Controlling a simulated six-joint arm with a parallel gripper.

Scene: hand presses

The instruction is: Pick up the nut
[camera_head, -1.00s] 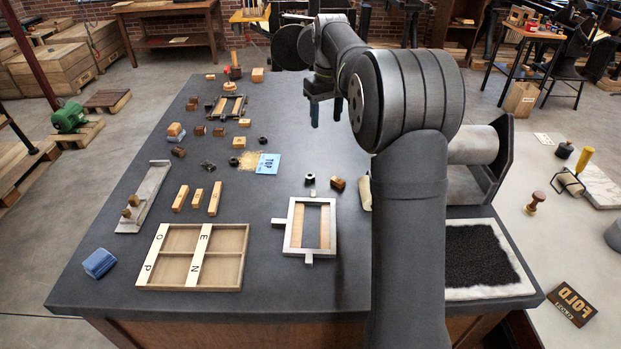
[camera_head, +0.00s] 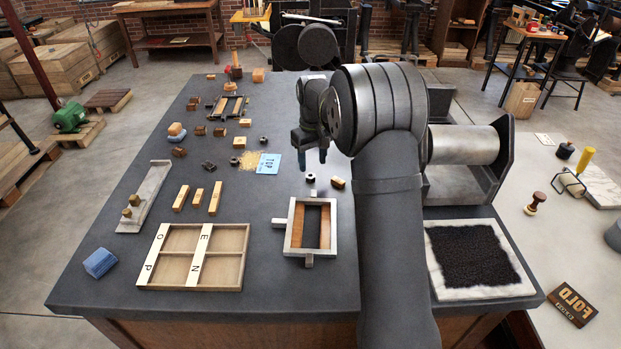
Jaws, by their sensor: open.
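A small dark ring-shaped piece (camera_head: 310,178), which looks like the nut, lies flat on the dark bench top, behind the metal frame.
The metal frame with wood inside (camera_head: 290,240) lies in front of the ring. A small wooden block (camera_head: 338,183) is close on its right. The blue card (camera_head: 268,163) lies to the left. A divided wooden tray (camera_head: 240,270) sits at the front left.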

